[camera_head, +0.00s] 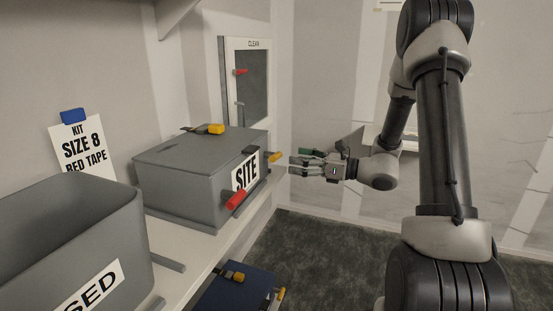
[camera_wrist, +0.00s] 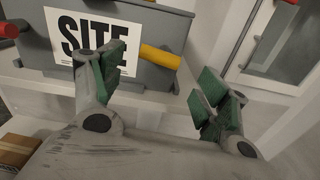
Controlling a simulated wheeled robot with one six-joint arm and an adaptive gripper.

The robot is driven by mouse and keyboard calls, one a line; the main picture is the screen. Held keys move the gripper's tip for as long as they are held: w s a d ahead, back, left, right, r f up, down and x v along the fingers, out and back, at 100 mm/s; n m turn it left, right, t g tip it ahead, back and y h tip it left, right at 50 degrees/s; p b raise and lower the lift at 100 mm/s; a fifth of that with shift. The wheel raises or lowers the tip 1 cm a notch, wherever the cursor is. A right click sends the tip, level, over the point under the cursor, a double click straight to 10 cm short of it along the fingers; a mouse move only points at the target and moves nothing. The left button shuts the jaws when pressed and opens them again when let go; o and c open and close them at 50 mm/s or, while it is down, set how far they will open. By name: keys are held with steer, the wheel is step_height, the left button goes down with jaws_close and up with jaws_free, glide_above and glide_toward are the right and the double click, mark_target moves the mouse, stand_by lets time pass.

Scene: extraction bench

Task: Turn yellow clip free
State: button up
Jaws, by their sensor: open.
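The grey SITE box (camera_head: 190,180) stands closed on the bench. A yellow clip (camera_head: 275,156) sticks out from its front at the right end; it also shows in the wrist view (camera_wrist: 160,57) as a yellow cylinder. Another yellow clip (camera_head: 216,129) lies on top of the lid. My gripper (camera_head: 293,165) is open in front of the box, beside the yellow front clip and apart from it. In the wrist view its green-padded fingers (camera_wrist: 158,80) spread either side of the yellow clip, which lies beyond them.
A red handle (camera_head: 235,200) sticks out of the box front at the left. An open grey bin (camera_head: 75,235) stands nearer on the bench. A dark blue box (camera_head: 232,292) with yellow clips sits lower down. A cabinet marked CLEAN (camera_head: 247,85) is behind.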

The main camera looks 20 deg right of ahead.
mark_target(279, 157)
steer(key=shift+m, duration=0.3)
steer(key=x, duration=0.7)
steer(key=shift+w+a, duration=0.2)
steer(key=shift+a, duration=0.1)
steer(key=c, duration=1)
